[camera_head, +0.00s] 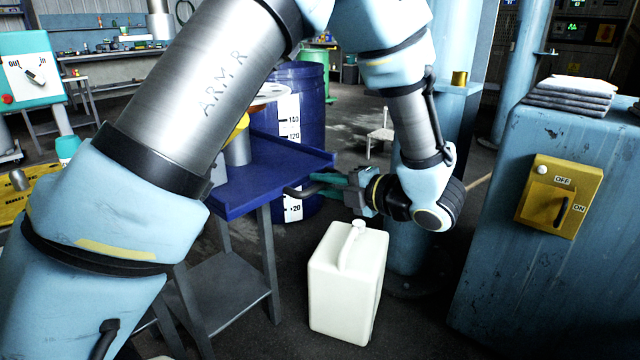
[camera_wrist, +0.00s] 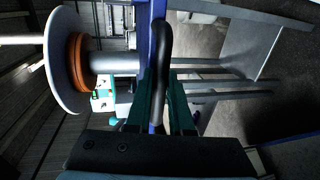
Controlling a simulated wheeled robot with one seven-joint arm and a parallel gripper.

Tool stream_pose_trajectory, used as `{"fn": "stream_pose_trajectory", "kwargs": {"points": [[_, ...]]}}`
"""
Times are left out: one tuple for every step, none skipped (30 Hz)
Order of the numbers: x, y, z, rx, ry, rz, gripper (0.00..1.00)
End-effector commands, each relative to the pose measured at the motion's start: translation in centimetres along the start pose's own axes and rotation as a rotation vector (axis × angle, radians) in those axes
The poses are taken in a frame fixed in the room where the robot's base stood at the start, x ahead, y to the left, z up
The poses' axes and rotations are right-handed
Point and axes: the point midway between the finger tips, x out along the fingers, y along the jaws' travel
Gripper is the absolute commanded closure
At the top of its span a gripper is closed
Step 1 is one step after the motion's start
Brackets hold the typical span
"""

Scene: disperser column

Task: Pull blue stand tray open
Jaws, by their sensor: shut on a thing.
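The blue stand tray (camera_head: 285,160) sits on a grey metal stand, left of centre in the head view. Its blue edge (camera_wrist: 157,15) runs upright in the wrist view. A dark curved handle (camera_wrist: 164,45) sticks out from this edge, and its end (camera_head: 296,192) shows in the head view. My gripper (camera_head: 320,187), with green fingers, is at the tray's right side and shut on the handle. In the wrist view the handle passes between the fingers of my gripper (camera_wrist: 161,90). Part of the tray is hidden behind my arm.
A white canister (camera_head: 340,285) stands on the floor below my gripper. A large blue barrel (camera_head: 312,95) stands behind the tray. At the right is a blue cabinet with a yellow OFF/ON switch box (camera_head: 558,197). A grey cylinder (camera_head: 238,148) shows over the tray.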

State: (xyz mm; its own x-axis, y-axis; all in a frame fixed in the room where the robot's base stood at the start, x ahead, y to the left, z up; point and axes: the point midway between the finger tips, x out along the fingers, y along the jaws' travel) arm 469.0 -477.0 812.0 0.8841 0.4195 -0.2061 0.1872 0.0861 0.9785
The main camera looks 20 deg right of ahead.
Motion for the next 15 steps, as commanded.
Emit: {"fn": "stream_pose_trajectory", "kwargs": {"points": [[0.0, -0.09, -0.03, 0.001, 0.001, -0.002, 1.0], [0.01, -0.09, -0.02, 0.001, 0.001, -0.002, 1.0], [0.01, -0.09, -0.02, 0.001, 0.0, -0.002, 1.0], [0.01, -0.09, -0.02, 0.001, 0.0, -0.002, 1.0], [0.02, -0.09, -0.02, 0.001, 0.0, -0.002, 0.79], [0.02, -0.08, -0.02, 0.001, 0.0, -0.001, 0.75], [0.02, -0.08, -0.01, 0.001, 0.0, -0.001, 0.71], [0.03, -0.07, -0.01, 0.001, 0.0, -0.001, 0.68], [0.03, -0.06, -0.01, 0.001, 0.0, -0.001, 0.63], [0.03, -0.05, -0.01, 0.001, 0.0, -0.001, 0.6], [0.03, -0.05, -0.01, 0.001, 0.0, -0.001, 0.57], [0.03, -0.04, 0.0, 0.001, 0.0, -0.001, 0.52], [0.03, -0.03, 0.0, 0.0, 0.0, -0.001, 0.5], [0.03, -0.03, 0.0, 0.0, 0.0, -0.001, 0.5], [0.03, -0.02, 0.0, 0.0, 0.0, 0.0, 0.5]]}}
